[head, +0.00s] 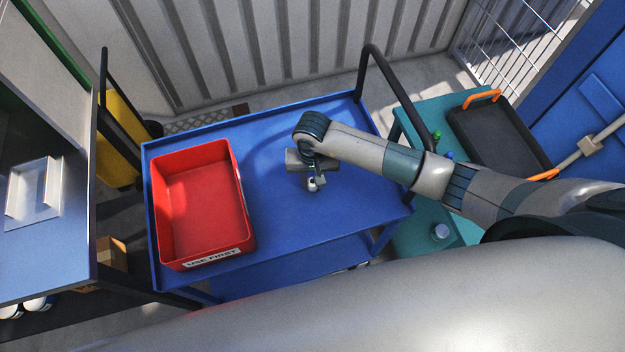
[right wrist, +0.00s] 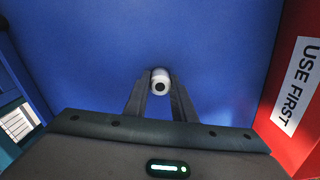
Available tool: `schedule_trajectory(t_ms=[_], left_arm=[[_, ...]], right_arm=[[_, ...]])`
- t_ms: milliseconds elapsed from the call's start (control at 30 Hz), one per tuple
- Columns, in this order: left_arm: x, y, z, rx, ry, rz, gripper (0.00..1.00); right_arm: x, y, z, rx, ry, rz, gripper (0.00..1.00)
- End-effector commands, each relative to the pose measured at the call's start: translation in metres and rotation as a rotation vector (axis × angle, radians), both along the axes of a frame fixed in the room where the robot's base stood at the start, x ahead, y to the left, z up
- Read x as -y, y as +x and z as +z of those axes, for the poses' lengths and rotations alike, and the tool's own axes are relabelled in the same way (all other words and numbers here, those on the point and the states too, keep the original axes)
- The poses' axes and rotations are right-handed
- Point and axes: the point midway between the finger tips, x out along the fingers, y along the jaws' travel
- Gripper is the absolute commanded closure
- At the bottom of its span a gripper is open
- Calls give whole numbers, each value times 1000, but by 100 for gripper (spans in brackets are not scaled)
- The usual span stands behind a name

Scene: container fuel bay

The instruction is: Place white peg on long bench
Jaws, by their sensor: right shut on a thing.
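The white peg (head: 312,185) is small, with a dark spot on its end. In the right wrist view the peg (right wrist: 161,80) shows end-on between the fingertips. My right gripper (head: 319,178) is shut on it, over the blue cart top (head: 300,225); whether the peg touches the cart is unclear. The fingers also show in the right wrist view (right wrist: 160,97). A grey-topped bench (head: 50,245) stands at the left edge and a teal bench (head: 405,240) at the right; no label shows which is the long bench. My left gripper is out of view.
A red "USE FIRST" bin (head: 248,215) sits on the cart's left part. A black cart handle (head: 395,90) rises at the right. A white tray (head: 33,192) lies on the grey-topped bench. A black tray with orange handles (head: 500,140) lies on the teal bench, near small knobs.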

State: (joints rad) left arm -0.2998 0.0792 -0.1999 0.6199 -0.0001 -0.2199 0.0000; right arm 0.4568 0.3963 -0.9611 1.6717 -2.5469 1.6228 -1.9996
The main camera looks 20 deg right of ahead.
Motion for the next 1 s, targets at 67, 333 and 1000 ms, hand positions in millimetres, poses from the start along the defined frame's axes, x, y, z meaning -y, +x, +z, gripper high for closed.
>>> schedule_trajectory(t_ms=[67,333,1000], left_arm=[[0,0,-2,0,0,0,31],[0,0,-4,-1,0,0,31],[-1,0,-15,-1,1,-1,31]], right_arm=[[0,0,-2,1,0,0,100],[0,0,-3,0,0,0,58],[0,2,29,6,1,2,58]])
